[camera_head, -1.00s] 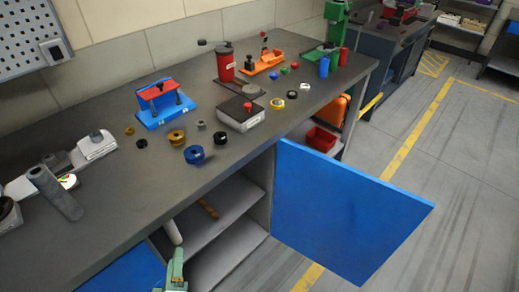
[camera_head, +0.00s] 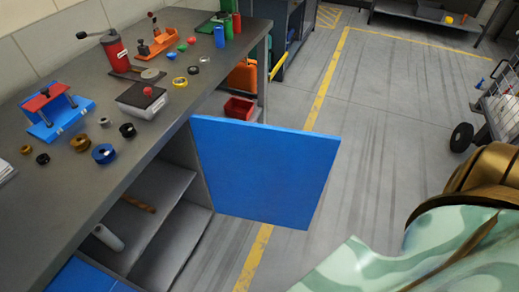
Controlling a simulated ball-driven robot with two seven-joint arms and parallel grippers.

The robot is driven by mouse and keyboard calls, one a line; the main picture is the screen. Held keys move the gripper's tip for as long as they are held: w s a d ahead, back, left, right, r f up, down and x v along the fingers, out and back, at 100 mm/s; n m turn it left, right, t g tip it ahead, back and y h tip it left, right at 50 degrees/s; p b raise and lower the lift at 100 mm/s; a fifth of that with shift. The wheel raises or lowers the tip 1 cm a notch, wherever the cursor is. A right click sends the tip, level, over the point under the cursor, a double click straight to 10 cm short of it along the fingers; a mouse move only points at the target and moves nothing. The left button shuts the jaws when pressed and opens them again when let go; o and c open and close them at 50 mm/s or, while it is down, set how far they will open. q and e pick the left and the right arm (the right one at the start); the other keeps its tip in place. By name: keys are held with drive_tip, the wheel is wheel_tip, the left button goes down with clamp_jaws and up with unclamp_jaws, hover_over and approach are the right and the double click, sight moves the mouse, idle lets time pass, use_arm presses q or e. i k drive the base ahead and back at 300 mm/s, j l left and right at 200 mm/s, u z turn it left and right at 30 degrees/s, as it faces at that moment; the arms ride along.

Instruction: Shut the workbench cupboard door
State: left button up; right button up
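The blue cupboard door (camera_head: 266,170) stands wide open, swung out from the workbench (camera_head: 62,188) over the floor. Its hinged edge is at the right side of the cupboard opening. The open cupboard (camera_head: 150,215) shows grey shelves, with a brown-handled item (camera_head: 137,204) and a white cylinder (camera_head: 107,237) inside. A pale green and brown part of my arm fills the lower right, apart from the door. Neither gripper's fingertips can be seen.
A second blue panel (camera_head: 85,276) is at the lower left. The bench top carries a blue-red fixture (camera_head: 55,110), several rings and a grey box (camera_head: 141,100). A red bin (camera_head: 239,108) sits beyond the door. A wheeled cart (camera_head: 496,105) stands at right. Floor right of the door is clear.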

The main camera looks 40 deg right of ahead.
sight(275, 175)
drive_tip(key=k+j+u, duration=0.1)
drive_tip(key=k+u, duration=0.15)
drive_tip(key=k, duration=0.35)
drive_tip(key=k+j+u, duration=0.2)
drive_tip(key=k, duration=0.4)
drive_tip(key=l+u, duration=0.2)
drive_tip(key=u, duration=0.2)
drive_tip(key=l+u, duration=0.25)
drive_tip(key=u, duration=0.15)
drive_tip(key=l+u, duration=0.25)
drive_tip(key=u, duration=0.15)
drive_tip(key=l+u, duration=0.25)
drive_tip(key=u, duration=0.15)
drive_tip(key=k+l, duration=0.2)
drive_tip(key=l, duration=0.35)
drive_tip(key=k+l, duration=0.15)
drive_tip(key=l, duration=0.4)
drive_tip(key=k+l, duration=0.2)
drive_tip(key=l, duration=0.4)
drive_tip(key=k+l, duration=0.15)
drive_tip(key=l, duration=0.4)
drive_tip(key=k+l, duration=0.2)
drive_tip(key=l, duration=0.35)
drive_tip(key=k+l, duration=0.15)
drive_tip(key=l, duration=0.4)
drive_tip(key=k+l, duration=0.2)
drive_tip(key=l, duration=0.35)
drive_tip(key=k+l, duration=0.15)
drive_tip(key=l, duration=0.45)
